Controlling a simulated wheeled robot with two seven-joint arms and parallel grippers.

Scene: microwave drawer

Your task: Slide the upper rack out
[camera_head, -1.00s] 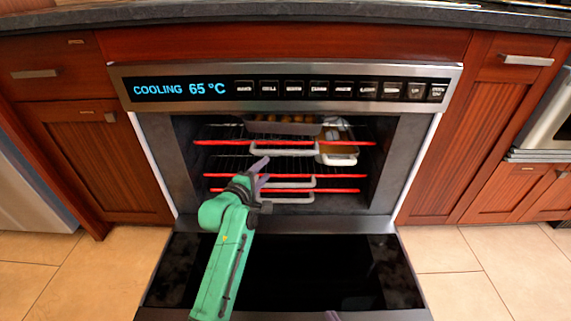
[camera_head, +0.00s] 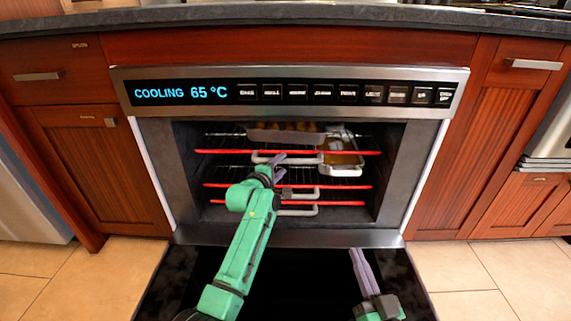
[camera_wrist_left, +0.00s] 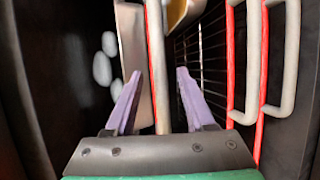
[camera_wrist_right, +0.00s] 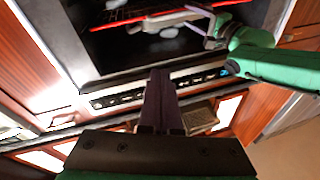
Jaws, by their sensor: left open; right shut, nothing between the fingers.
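The upper rack (camera_head: 225,152) is a wire shelf with a red front rail and a grey handle (camera_head: 312,159), inside the open oven. It carries a tray of food and a dish. My left gripper (camera_head: 279,160) is open at the left part of this handle. In the left wrist view, the open fingers of my left gripper (camera_wrist_left: 155,85) are on either side of the handle (camera_wrist_left: 163,95) and the red rail; contact is not clear. The fingers hide part of the handle in the head view. My right gripper (camera_head: 358,256) is shut and empty, over the lowered door.
Two lower racks with red rails (camera_head: 230,186) and grey handles sit below. A long tray (camera_head: 285,134) and a pale dish (camera_head: 343,160) stand on the upper rack. The open door (camera_head: 310,285) lies flat in front. Oven walls (camera_head: 395,180) flank the racks.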

